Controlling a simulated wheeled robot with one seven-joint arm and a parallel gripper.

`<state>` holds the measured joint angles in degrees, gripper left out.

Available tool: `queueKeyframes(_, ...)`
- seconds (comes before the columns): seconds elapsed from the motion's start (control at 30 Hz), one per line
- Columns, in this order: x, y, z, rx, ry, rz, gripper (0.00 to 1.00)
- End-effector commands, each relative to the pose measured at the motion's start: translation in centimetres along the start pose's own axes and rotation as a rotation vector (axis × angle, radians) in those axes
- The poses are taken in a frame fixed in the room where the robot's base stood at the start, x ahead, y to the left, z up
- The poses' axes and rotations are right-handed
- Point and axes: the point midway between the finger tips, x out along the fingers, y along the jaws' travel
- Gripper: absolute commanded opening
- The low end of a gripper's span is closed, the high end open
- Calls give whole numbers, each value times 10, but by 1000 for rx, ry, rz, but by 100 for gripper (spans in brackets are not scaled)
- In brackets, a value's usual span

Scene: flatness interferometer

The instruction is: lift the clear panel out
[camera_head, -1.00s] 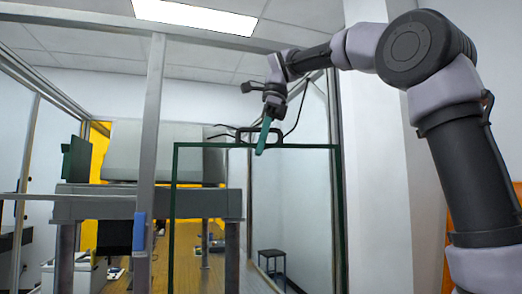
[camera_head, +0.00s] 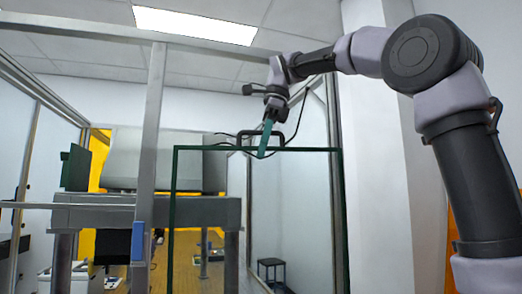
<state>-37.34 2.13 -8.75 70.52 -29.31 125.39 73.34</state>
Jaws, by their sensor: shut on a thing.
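The clear panel (camera_head: 209,149) is a see-through sheet with a dark green edge, standing upright in the middle of the view. A black bar handle (camera_head: 281,140) sits on its top edge. My gripper (camera_head: 265,145) is at the handle, its teal fingers pointing down and shut on it. The fingers cover part of the handle. The panel's lower edge is out of the frame.
A grey metal post (camera_head: 152,130) with a blue block (camera_head: 138,241) stands left of the panel. Behind the panel is a grey bench (camera_head: 90,210) with a large grey instrument. A small black stool (camera_head: 271,265) stands on the floor behind. A white pillar is at right.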

Motion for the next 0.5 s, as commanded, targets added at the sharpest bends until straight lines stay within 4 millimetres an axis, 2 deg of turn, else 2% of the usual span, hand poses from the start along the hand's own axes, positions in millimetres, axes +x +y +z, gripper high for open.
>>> queueKeyframes(0.5,-7,27,-4,-1,-2,-2,0)
